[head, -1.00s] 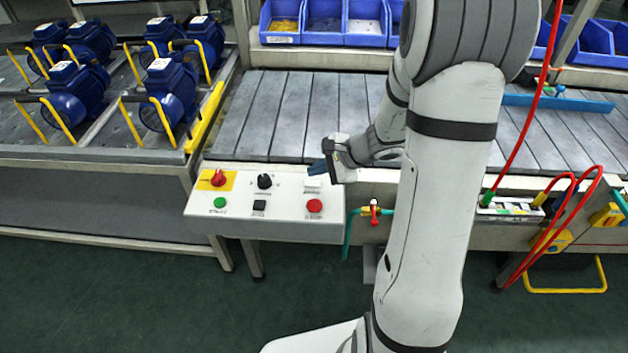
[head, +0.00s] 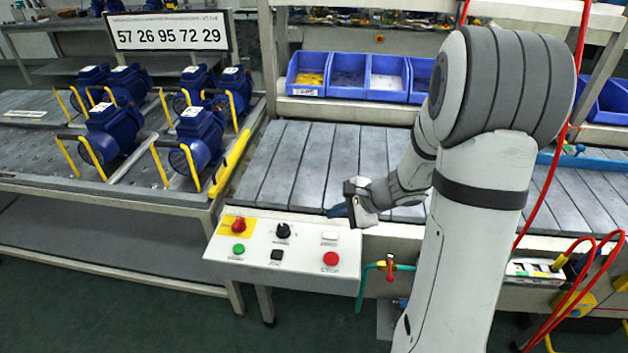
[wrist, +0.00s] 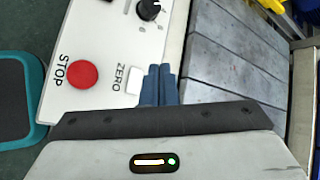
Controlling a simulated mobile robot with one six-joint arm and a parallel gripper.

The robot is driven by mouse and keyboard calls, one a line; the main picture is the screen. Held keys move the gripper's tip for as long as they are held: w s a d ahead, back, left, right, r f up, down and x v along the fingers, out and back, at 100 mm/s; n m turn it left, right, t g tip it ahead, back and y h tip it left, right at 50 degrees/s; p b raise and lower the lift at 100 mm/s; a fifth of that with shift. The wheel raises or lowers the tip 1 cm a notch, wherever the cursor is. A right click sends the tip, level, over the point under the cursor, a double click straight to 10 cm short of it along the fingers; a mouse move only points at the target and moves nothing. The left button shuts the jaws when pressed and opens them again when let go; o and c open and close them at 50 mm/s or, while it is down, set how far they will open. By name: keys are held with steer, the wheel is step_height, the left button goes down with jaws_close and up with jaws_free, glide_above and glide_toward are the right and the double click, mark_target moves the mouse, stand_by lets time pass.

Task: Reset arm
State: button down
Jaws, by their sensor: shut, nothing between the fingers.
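My arm reaches over the front of the slatted grey conveyor (head: 300,165). My gripper (head: 338,211) is above the conveyor's front edge, just behind the white control panel (head: 222,262). In the wrist view its blue fingers (wrist: 158,85) are together with nothing between them. They appear beside the white ZERO button (wrist: 133,80). The red STOP button (wrist: 82,75) and a black knob (wrist: 148,10) also show there. Whether the fingers touch anything cannot be told.
Several blue motors (head: 112,131) with yellow handles stand on the left table. Blue bins (head: 348,75) line the shelf behind the conveyor. A number sign (head: 168,36) stands at the back left. Red hoses (head: 562,275) hang at the right.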

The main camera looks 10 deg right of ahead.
steer(key=shift+s+a+r, duration=0.1)
steer(key=shift+a+r, duration=0.05)
steer(key=shift+r, duration=0.05)
steer(key=s+a+r+n+g+h, duration=0.2)
steer(key=s+a+r+n+g, duration=0.15)
steer(key=s+r+n, duration=0.4)
steer(key=s+d+r+n+h, duration=0.1)
steer(key=s+r+n+h, duration=0.1)
steer(key=s+n, duration=0.2)
steer(key=s+d+r+n+h, duration=0.2)
steer(key=s+n+h, duration=0.1)
steer(key=s, duration=0.5)
steer(key=shift+s+r+n+t, duration=0.2)
steer(key=shift+s+n+t, duration=0.2)
steer(key=shift+n, duration=0.45)
steer(key=shift+d, duration=0.1)
